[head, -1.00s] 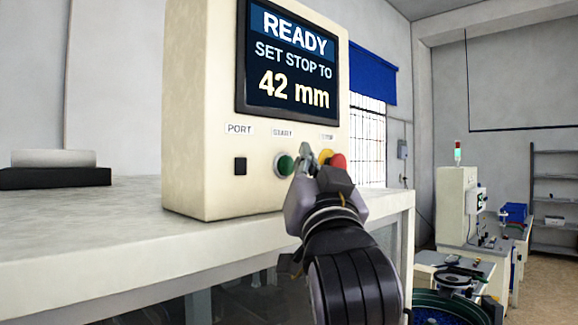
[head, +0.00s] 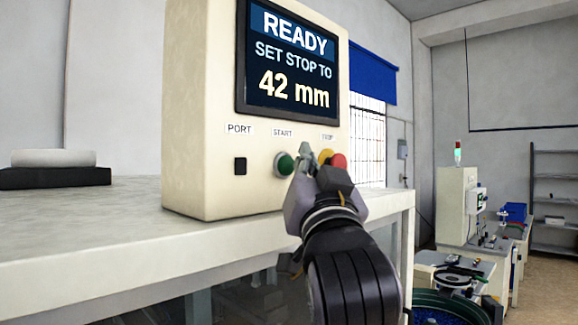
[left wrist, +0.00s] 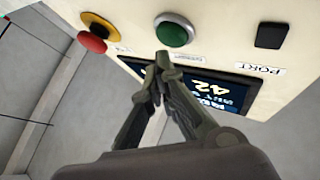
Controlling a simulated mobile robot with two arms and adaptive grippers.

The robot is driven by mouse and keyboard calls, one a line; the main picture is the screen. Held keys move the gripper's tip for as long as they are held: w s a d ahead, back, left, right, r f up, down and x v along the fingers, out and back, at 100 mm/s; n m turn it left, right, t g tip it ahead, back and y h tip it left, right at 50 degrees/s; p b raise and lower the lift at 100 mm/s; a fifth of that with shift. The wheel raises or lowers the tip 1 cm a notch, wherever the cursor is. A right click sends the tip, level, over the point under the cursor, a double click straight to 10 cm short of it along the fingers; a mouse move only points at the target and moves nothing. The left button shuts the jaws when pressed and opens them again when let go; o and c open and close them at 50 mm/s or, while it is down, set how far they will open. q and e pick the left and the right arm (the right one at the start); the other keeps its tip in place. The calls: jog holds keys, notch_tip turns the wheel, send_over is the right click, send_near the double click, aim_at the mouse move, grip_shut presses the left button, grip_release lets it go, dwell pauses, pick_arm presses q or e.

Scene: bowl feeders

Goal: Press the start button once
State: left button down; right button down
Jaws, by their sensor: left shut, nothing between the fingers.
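The green start button (head: 284,164) sits on the front of a cream control box (head: 195,120), under a label reading START. In the left wrist view the green button (left wrist: 175,31) has a silver ring and shows whole, just beyond my fingertips. My left gripper (head: 307,154) is shut and empty, close in front of the panel and just right of the button in the head view. In the left wrist view its fingertips (left wrist: 163,58) point toward the button; I cannot tell whether they touch the panel. My right gripper is not in view.
A red stop button with a yellow collar (head: 338,161) is right of the gripper, partly hidden by it. A black port (head: 240,166) is at left. The screen (head: 291,60) reads READY, SET STOP TO 42 mm. The box stands on a pale bench (head: 90,225).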

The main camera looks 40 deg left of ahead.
pick_arm(q)
jog(key=shift+a, duration=0.15)
jog(key=shift+a, duration=0.3)
